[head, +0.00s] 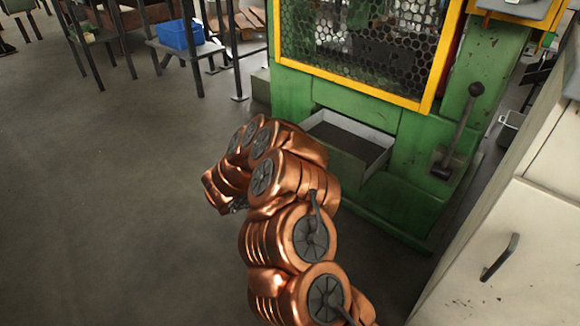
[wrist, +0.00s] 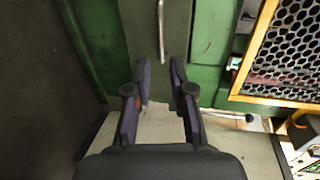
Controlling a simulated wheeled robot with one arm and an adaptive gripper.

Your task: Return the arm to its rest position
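My copper arm (head: 290,215) is bent in front of the green machine in the head view. The arm's end turns away to the left, and a small dark part shows beneath it. I cannot make out my gripper's fingers there. In the wrist view my gripper (wrist: 165,85) is open, with its two dark purple-grey fingers apart and nothing between them. Beyond the fingertips is a grey-green panel with an upright metal handle (wrist: 161,34).
The green machine (head: 405,195) has a yellow-framed mesh guard (head: 360,45), an open tray (head: 347,140) and a lever (head: 462,130). A white cabinet (head: 500,265) stands close on the right. A blue bin (head: 180,36) sits on a rack behind. The floor (head: 110,190) at left is clear.

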